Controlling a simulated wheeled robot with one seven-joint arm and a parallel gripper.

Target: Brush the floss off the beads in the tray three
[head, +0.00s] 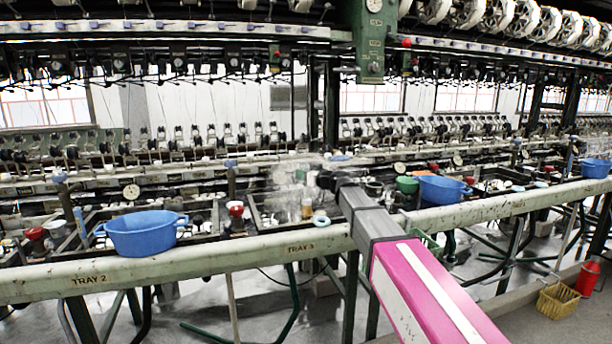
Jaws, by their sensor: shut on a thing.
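Tray three (262,222) is a dark-framed basin behind the pale rail, above the label TRAY 3. My arm reaches in from the lower right, and my gripper (309,190) is over this tray. It is shut on a small pale tan thing (307,210), perhaps a brush, which hangs down at the tray. Whether it touches anything in the basin cannot be told. Whitish haze blurs this spot. The beads and floss cannot be made out; my arm hides the tray's right part.
A blue tub (145,233) stands on the rail by tray two, and another blue tub (442,190) stands right of my arm. A red cup (235,208) and a pale ring (321,221) are near tray three.

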